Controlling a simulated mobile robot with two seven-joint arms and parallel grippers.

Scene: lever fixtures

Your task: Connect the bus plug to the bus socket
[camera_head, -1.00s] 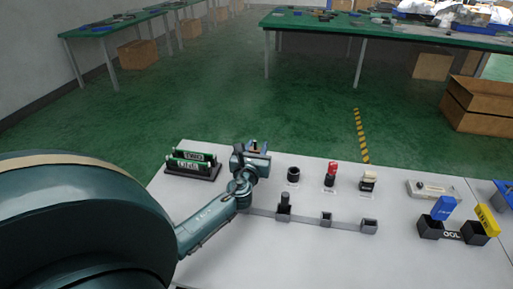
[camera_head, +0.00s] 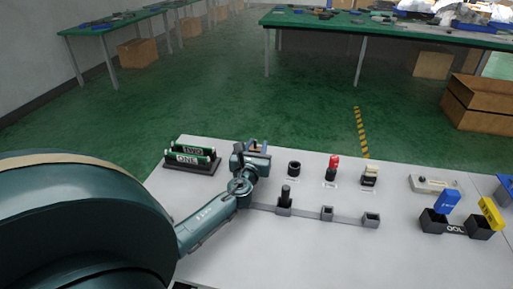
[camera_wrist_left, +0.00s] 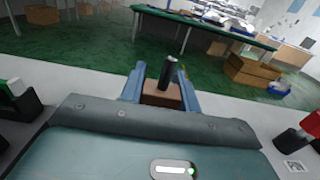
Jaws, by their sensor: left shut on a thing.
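My left gripper (camera_head: 256,148) is at the back of the white table in the head view. In the left wrist view its blue fingers (camera_wrist_left: 158,88) are shut on a brown block with an upright dark round post (camera_wrist_left: 167,72), which I take as the plug. A grey strip near the table's middle carries three square sockets: the left one (camera_head: 284,211) has a dark post standing in it, while the middle one (camera_head: 327,213) and right one (camera_head: 371,219) look empty. I cannot tell which is the bus socket. My right gripper is not in view.
A rack with green bars marked ONE and TWO (camera_head: 191,158) stands left of the gripper. A black ring-like part (camera_head: 294,168), a red-topped part (camera_head: 332,167) and a beige-and-black part (camera_head: 369,175) stand to its right. Black bins (camera_head: 433,222) are farther right. The front is clear.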

